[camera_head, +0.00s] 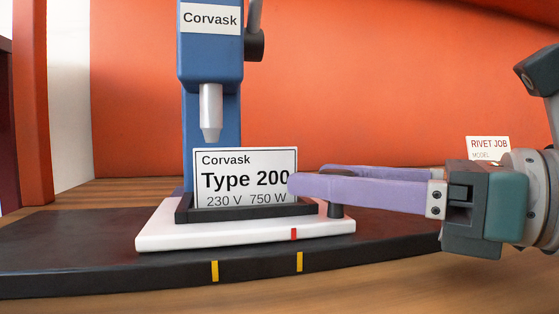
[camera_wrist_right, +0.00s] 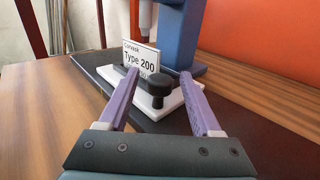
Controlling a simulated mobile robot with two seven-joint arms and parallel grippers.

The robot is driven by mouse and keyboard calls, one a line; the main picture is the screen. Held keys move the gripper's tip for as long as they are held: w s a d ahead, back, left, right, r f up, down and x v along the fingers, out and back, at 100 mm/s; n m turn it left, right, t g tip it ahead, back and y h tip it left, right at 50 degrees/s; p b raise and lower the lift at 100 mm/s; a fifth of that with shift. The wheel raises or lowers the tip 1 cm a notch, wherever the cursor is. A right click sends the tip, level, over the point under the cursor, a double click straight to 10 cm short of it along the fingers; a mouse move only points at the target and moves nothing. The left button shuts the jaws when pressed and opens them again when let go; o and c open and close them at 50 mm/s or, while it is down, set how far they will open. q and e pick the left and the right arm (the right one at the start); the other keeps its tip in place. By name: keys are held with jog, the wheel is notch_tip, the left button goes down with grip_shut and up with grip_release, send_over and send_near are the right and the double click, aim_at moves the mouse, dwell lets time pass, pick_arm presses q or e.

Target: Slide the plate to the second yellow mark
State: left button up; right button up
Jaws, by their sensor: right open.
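The white plate (camera_head: 170,232) lies on the black base (camera_head: 80,255) under the blue press. It has a red mark (camera_head: 294,234) on its front edge. Two yellow marks are on the base's front edge, a left one (camera_head: 215,271) and a right one (camera_head: 299,262). The red mark sits close to the right yellow mark, slightly left of it. A black knob (camera_head: 335,211) stands on the plate's right end. My right gripper (camera_head: 307,178) is open, its lilac fingers on either side of the knob (camera_wrist_right: 158,88), with gaps showing in the wrist view. My left gripper is out of view.
A sign (camera_head: 246,178) reading Corvask Type 200 stands in a black holder (camera_head: 250,211) on the plate. The blue press (camera_head: 210,60) rises behind with its grey nozzle (camera_head: 211,112) above the plate. A "RIVET JOB" card (camera_head: 488,147) stands at the right.

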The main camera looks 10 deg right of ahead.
jog(key=shift+w+a, duration=0.1)
jog(key=shift+a, duration=0.05)
jog(key=shift+c, duration=0.2)
grip_shut()
dwell(0.3)
dwell(0.9)
